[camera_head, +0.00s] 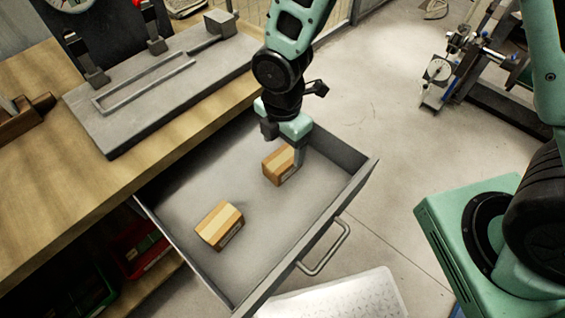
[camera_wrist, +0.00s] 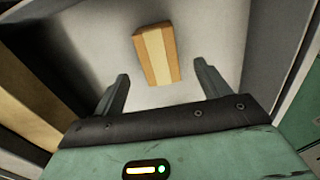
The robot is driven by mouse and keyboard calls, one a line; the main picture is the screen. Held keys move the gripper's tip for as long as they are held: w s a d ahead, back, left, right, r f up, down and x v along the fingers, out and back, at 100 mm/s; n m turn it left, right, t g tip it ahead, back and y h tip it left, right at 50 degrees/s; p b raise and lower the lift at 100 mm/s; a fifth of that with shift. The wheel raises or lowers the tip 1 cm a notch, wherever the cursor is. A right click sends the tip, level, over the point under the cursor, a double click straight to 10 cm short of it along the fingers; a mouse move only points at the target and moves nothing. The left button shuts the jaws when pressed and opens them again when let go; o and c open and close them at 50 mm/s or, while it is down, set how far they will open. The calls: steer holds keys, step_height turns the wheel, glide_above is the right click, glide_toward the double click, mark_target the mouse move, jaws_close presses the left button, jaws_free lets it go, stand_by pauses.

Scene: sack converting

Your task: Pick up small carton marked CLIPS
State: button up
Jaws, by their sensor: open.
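Two small brown cartons with pale tape lie in an open grey drawer (camera_head: 185,190). One carton (camera_head: 220,226) lies toward the front left of the drawer. The other carton (camera_head: 278,165) lies toward the back right, close by my gripper (camera_head: 284,150), which partly covers it. A white label shows on a side of each, but the print is too small to read, so I cannot tell which is marked CLIPS. In the wrist view one carton (camera_wrist: 157,54) lies beyond and between the fingertips of my gripper (camera_wrist: 160,80). The fingers are apart with nothing between them.
The drawer walls rise around the cartons, with a handle (camera_head: 326,250) on the front. A wooden bench (camera_head: 150,150) with a grey metal fixture (camera_head: 150,95) stands at the left. The drawer floor between the cartons is clear.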

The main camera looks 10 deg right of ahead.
mark_target(283, 158)
steer(key=shift+f, duration=2.9)
steer(key=c, duration=1.1)
